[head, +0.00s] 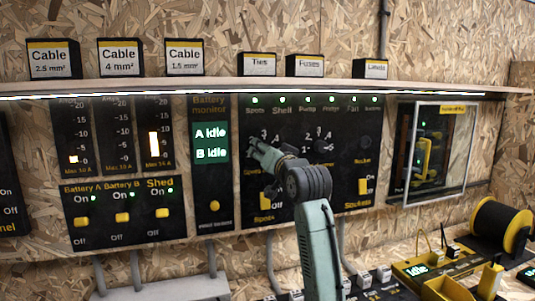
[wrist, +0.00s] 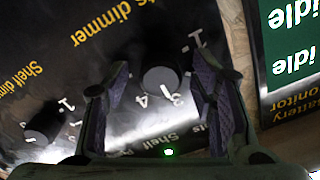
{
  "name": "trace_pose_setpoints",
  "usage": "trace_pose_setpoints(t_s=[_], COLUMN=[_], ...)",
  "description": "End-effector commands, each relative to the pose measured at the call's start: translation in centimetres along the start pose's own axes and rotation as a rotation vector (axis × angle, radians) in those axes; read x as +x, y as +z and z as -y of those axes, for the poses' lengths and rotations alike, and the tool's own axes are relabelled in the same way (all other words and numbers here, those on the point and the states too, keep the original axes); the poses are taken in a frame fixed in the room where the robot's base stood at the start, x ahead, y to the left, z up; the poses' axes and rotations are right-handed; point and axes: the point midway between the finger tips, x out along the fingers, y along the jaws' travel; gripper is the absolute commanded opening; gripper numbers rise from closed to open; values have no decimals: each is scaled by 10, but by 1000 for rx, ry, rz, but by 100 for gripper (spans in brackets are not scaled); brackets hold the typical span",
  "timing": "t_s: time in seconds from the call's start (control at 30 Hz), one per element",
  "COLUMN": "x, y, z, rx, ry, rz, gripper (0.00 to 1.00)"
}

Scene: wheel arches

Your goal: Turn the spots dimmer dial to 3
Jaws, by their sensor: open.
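The spots dimmer dial (wrist: 158,79) is a dark round knob on the black panel (wrist: 75,65). In the wrist view it sits between the two fingers of my gripper (wrist: 161,84), with a finger on each side. The fingers look spread and apart from the knob; its distance from them is hard to judge. White numbers ring it, partly hidden by the fingers; a 4 and a 1 show. I cannot make out its pointer setting. In the head view my gripper (head: 258,149) is at the panel's left part and hides this dial.
The shelf dimmer dial (wrist: 40,128) is beside it; in the head view it shows right of my gripper (head: 321,146). Yellow switches (head: 265,200) are below. The battery monitor (head: 211,143) is on the left, and a clear-fronted cabinet (head: 437,152) on the right.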

Motion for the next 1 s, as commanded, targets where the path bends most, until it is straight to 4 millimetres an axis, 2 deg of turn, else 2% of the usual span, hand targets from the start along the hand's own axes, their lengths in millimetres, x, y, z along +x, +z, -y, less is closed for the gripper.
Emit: trace_pose_setpoints(t_s=[0.13,0.27,0.5,0.7,0.83,1.0], x=[-3,-18,-69,-104,-116,-121], y=[0,0,-1,0,0,0], z=[0,-1,0,0,-1,0], rx=[0,1,-1,0,1,0], ry=[0,0,0,-1,1,1], rz=[0,-2,-3,-1,-1,0], gripper=[51,51,51,51,51,51])
